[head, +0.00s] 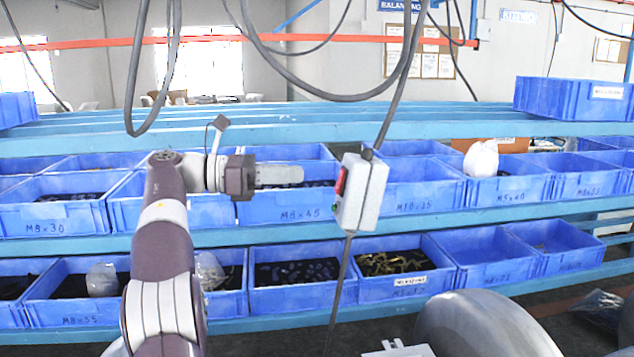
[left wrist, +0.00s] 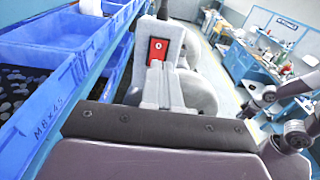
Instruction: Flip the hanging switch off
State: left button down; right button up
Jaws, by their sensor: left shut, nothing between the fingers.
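The hanging switch is a light grey box (head: 361,192) on a cable in the middle of the head view, slightly tilted. Its red rocker (head: 341,181) is on the side facing my left gripper, with a small green spot below it. My left gripper (head: 302,174) is shut and empty, its fingertips pointing right at the rocker with a small gap in the head view. In the left wrist view the red rocker (left wrist: 158,50), with a white mark, shows just beyond the shut fingertips (left wrist: 165,66). Contact cannot be told there.
Blue bins (head: 290,205) with small parts fill the shelves behind the switch. Thick dark cables (head: 395,100) hang above, and one runs down below the box. A white lumpy object (head: 481,158) sits at a bin on the right. The space around the box looks free.

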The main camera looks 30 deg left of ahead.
pick_arm(q)
jog(key=v, duration=0.6)
jog(key=shift+s+a, duration=0.15)
